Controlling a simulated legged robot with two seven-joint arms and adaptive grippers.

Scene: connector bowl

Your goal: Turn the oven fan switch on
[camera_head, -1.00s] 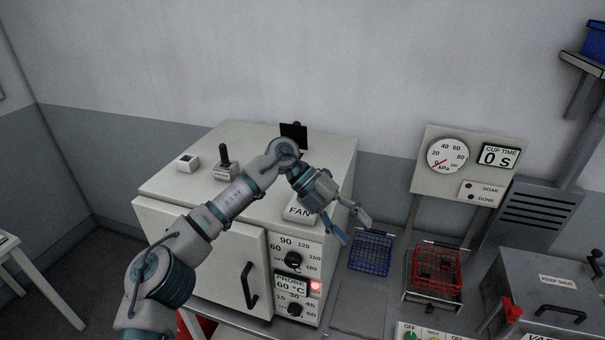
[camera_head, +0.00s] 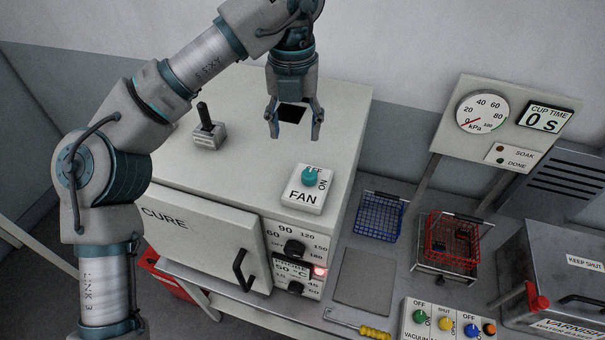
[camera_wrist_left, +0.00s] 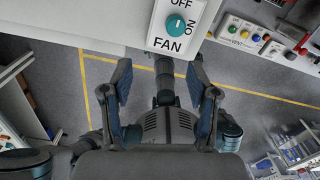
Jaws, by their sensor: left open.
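The oven fan switch (camera_head: 306,199) is a white block marked FAN, with a round teal knob (camera_head: 309,176) and OFF and ON labels, on the right part of the oven's top (camera_head: 235,150). The knob's pointer is too small to read surely. The switch also shows at the top of the left wrist view (camera_wrist_left: 163,44). My left gripper (camera_head: 294,130) points down with its fingers apart and empty, above and behind the switch in the head view, not touching it. Its fingers (camera_wrist_left: 161,68) show apart in the wrist view. My right gripper is not in view.
A black-handled toggle (camera_head: 207,132) stands on the oven top to the left. The oven door (camera_head: 195,240) is below.

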